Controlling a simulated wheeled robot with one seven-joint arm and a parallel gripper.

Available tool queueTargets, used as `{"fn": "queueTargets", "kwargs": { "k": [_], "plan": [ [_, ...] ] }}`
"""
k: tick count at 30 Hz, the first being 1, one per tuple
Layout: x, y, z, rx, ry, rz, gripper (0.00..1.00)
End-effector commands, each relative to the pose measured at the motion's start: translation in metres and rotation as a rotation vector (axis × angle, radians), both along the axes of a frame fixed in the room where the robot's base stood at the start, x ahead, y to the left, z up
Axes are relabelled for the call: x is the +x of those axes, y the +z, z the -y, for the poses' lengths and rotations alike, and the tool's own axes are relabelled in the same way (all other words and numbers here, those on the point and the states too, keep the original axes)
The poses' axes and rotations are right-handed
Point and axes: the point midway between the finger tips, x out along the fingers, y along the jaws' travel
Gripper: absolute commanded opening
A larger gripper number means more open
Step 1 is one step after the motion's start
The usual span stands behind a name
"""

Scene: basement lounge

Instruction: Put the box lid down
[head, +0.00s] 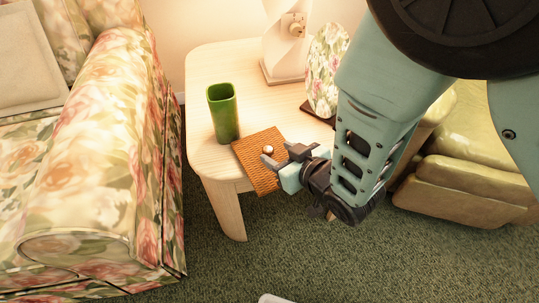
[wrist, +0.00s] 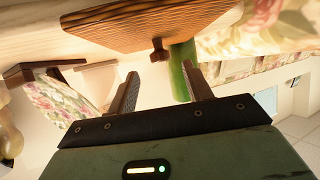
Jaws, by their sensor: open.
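The box lid is an orange-brown, ribbed square panel (head: 252,150) with a small round knob. It lies at the front edge of the pale wooden side table (head: 205,110), and its near part seems to reach past that edge. My gripper (head: 279,156) is open, with its fingers over the lid close to the knob. In the wrist view, the lid (wrist: 150,22) is at the top and its knob (wrist: 158,52) shows beyond my open fingertips (wrist: 163,80), apart from them. No box can be made out.
A green cup-like vase (head: 224,115) stands just left of the lid. A white twisted lamp base (head: 285,55) and a floral oval piece (head: 326,70) are at the back of the table. A floral sofa (head: 95,150) is left, a yellow-green seat (head: 470,175) right.

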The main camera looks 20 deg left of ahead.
Motion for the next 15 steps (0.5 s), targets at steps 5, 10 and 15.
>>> {"fn": "queueTargets", "kwargs": {
  "k": [5, 10, 15],
  "plan": [
    [0.007, -0.01, -0.013, 0.001, 0.001, 0.002, 0.5],
    [0.02, -0.022, -0.031, 0.001, 0.0, 0.001, 0.5],
    [0.025, -0.026, -0.039, -0.001, 0.0, -0.001, 0.5]
  ]
}}
